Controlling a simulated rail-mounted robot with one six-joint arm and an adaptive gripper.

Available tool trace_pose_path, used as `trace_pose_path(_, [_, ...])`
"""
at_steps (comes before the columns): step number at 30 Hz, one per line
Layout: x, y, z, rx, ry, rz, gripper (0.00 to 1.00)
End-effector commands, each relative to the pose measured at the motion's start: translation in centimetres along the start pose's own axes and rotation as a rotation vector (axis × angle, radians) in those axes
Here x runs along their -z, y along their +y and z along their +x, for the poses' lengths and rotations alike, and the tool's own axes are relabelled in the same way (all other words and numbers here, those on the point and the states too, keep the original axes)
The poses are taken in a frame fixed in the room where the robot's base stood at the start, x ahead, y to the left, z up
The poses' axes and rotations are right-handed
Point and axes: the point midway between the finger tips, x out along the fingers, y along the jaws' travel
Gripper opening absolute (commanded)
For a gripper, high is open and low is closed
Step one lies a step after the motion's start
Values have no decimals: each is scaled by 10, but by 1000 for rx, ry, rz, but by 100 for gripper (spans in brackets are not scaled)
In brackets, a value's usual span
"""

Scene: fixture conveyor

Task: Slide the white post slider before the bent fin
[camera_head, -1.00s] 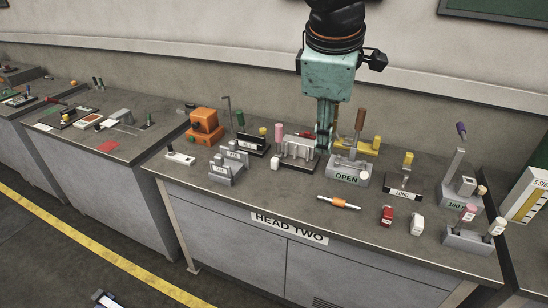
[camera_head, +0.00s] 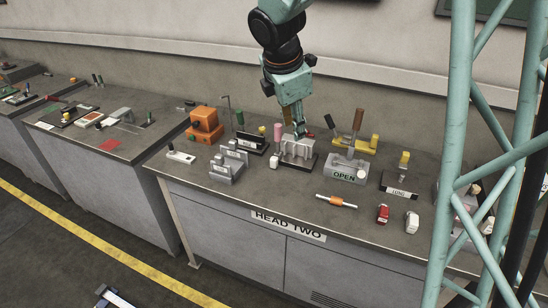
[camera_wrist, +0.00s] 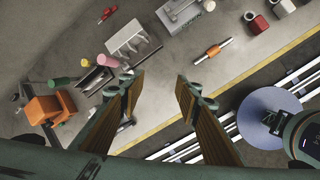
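A grey block with several upright fins (camera_head: 298,149) stands on a dark base in the middle of the HEAD TWO bench; it also shows in the wrist view (camera_wrist: 126,40). I cannot tell which fin is bent. A small white piece (camera_head: 275,161) sits at the block's left front corner, likely the white post slider; whether it is attached is too small to tell. My gripper (camera_head: 299,133) is just above and behind the finned block in the head view. In the wrist view my gripper (camera_wrist: 160,80) has its fingers wide apart, with nothing between them.
Left of the finned block stand a pink post (camera_head: 277,133), a black labelled fixture (camera_head: 251,143) and a stepped grey block (camera_head: 228,166). An orange-banded rod (camera_head: 337,201) lies in front. Bare bench lies before the finned block.

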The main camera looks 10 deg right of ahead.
Motion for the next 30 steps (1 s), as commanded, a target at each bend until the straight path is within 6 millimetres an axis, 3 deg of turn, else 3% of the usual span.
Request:
trace_pose_path(18, [38, 69, 88, 0, -4, -475, 31])
trace_pose_path(30, [64, 95, 139, -4, 2, -727, 31])
